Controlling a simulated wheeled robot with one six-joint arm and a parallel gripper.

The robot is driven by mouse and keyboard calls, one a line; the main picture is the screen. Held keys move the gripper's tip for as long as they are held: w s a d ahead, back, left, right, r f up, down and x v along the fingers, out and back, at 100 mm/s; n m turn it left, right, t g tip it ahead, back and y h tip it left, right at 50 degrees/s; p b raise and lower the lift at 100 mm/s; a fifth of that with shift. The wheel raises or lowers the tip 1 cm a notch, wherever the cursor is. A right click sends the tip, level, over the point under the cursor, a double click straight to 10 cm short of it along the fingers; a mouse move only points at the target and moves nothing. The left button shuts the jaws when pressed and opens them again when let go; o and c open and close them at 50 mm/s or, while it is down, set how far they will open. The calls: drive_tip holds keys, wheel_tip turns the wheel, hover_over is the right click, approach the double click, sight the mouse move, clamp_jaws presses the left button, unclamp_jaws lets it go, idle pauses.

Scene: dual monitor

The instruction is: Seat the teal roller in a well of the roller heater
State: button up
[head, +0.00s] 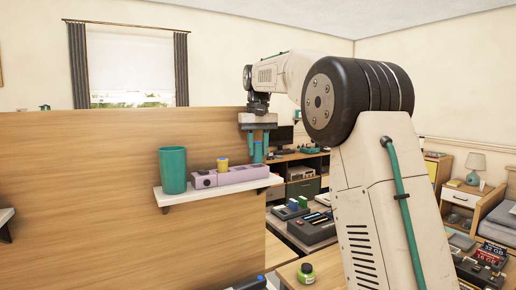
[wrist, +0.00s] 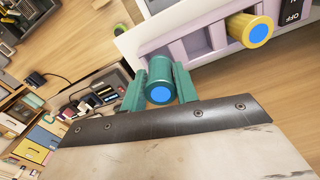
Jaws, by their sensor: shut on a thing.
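My gripper (head: 258,152) points down over the right end of the lilac roller heater (head: 237,175), which sits on a white wall shelf. The gripper is shut on the teal roller (wrist: 159,80), which has a blue end and shows between the two teal fingers in the wrist view. The roller is upright. Its lower end overlaps the heater's edge in the wrist view, and I cannot tell whether it is inside a well or above it. A yellow roller (head: 222,163) with a blue end stands in another well; it also shows in the wrist view (wrist: 252,30).
A teal cup (head: 172,170) stands left of the heater on the shelf (head: 205,190). A wooden panel (head: 90,160) rises behind the shelf.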

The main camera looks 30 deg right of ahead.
sight(258, 162)
drive_tip(key=shift+f, duration=1.55)
drive_tip(key=o, duration=1)
drive_tip(key=shift+o, duration=0.2)
drive_tip(key=shift+r, duration=0.1)
wheel_tip(258, 162, up, 8)
drive_tip(key=shift+f, duration=0.2)
drive_tip(key=s+a+f+n, duration=0.15)
drive_tip(key=s+a, duration=0.35)
drive_tip(key=s, duration=0.5)
drive_tip(key=s+a+f, duration=0.3)
drive_tip(key=s+a, duration=0.1)
drive_tip(key=s, duration=0.7)
drive_tip(key=s+a+f, duration=0.2)
drive_tip(key=s+f, duration=0.7)
drive_tip(key=s, duration=0.1)
drive_tip(key=s+a+f+n+t, duration=0.1)
drive_tip(key=s+a+f, duration=0.1)
drive_tip(key=s+f, duration=0.7)
drive_tip(key=shift+s+a, duration=0.35)
drive_tip(key=shift+s, duration=0.15)
